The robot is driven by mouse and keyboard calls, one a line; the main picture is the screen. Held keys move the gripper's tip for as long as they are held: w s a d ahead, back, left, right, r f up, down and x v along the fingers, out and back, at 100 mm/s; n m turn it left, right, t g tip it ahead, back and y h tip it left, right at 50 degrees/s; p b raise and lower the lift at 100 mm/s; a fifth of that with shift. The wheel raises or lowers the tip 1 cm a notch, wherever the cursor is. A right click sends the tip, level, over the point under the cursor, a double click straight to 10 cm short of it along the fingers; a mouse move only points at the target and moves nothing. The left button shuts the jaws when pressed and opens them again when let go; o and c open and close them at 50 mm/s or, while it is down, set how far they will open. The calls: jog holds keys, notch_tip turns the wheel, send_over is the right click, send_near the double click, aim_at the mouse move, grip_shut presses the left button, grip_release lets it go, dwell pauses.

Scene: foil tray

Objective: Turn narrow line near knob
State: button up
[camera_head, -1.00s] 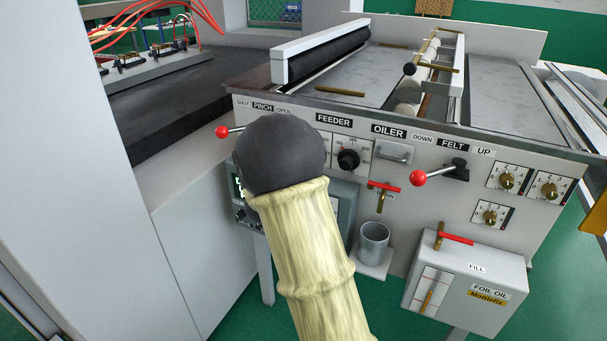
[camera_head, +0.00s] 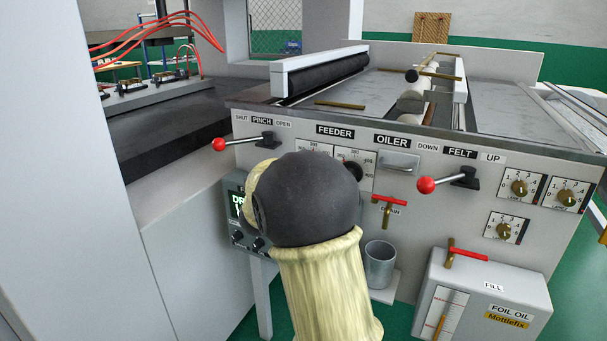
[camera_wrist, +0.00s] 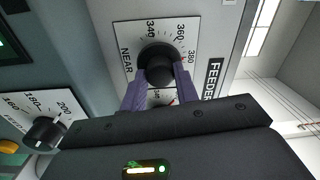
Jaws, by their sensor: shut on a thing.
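The near knob (camera_wrist: 157,66) is round and black, on a white dial plate (camera_wrist: 125,36) with numbers around it and the word NEAR beside it. In the wrist view my gripper (camera_wrist: 159,78) has its two purple fingers on either side of the knob, shut on it. The fingers and gripper body hide part of the dial. In the head view my arm hides the gripper and the knob; only part of the left feeder dial plate (camera_head: 316,147) shows above it. Another black feeder knob (camera_head: 353,170) shows just right of my arm.
A red-tipped pinch lever (camera_head: 219,144) sticks out at left, and a felt lever (camera_head: 427,185) at right. A red drain valve (camera_head: 389,200) sits above a metal cup (camera_head: 380,264). A smaller dial knob (camera_wrist: 45,132) lies at lower left in the wrist view.

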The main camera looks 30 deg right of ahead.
jog(key=o, duration=1)
jog(key=p+v, duration=0.1)
jog(key=v, duration=1.6)
jog(key=shift+s+a, duration=0.15)
jog(key=shift+s, duration=0.05)
